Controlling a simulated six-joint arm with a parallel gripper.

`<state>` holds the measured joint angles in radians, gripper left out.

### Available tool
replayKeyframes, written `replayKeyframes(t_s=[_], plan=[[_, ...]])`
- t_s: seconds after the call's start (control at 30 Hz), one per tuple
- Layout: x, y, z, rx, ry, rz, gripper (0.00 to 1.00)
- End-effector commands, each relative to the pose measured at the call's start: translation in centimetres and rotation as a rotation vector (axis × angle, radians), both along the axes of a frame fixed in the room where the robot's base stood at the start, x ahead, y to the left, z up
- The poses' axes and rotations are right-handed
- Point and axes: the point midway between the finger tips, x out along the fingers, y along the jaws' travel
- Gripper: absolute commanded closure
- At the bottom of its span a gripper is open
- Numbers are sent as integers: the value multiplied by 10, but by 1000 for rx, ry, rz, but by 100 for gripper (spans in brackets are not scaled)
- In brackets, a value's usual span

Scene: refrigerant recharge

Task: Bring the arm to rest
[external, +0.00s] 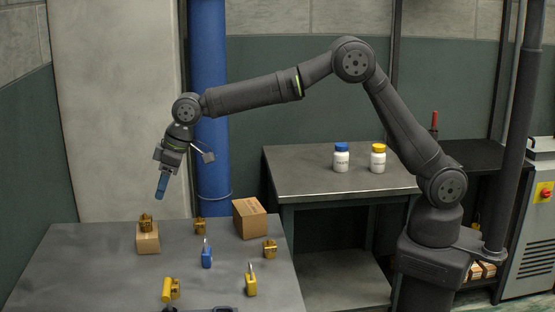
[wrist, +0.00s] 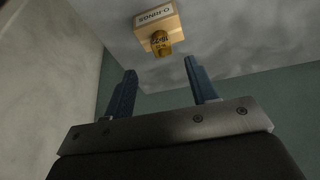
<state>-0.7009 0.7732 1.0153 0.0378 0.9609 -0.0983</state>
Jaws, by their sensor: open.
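My gripper (external: 161,187) hangs above the left part of the near table, pointing down, with its blue fingers over the area of a small box with a brass fitting on it. In the wrist view, the two blue fingers (wrist: 162,78) stand apart with nothing between them. The small cardboard box (external: 147,240), labelled O-RINGS, also shows in the wrist view (wrist: 168,18) beyond the fingertips. The brass piece (external: 146,221) sits on this box. My arm is stretched out to the left from its base.
Two white bottles, blue-capped (external: 341,158) and yellow-capped (external: 378,158), stand on the rear bench (external: 300,175). A blue pipe (external: 209,100) rises behind my gripper.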

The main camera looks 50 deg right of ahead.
Motion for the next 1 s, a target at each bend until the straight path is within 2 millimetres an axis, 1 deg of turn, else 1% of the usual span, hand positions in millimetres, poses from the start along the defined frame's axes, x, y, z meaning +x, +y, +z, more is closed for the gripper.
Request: replayKeyframes(t_s=[0.03,0.07,0.1,0.2,0.67,0.7,0.73,0.9,1.0], plan=[[-3,-3,11,3,-3,0,48],[-4,-5,16,2,-2,0,48],[-2,-2,2,-4,4,0,48],[4,4,-18,-4,4,0,48],[29,29,-101,-2,1,-1,48],[30,29,-100,1,-2,-1,48],[30,29,-89,4,-5,-1,48],[29,29,-54,3,-3,0,48],[33,8,-45,1,0,-5,48]])
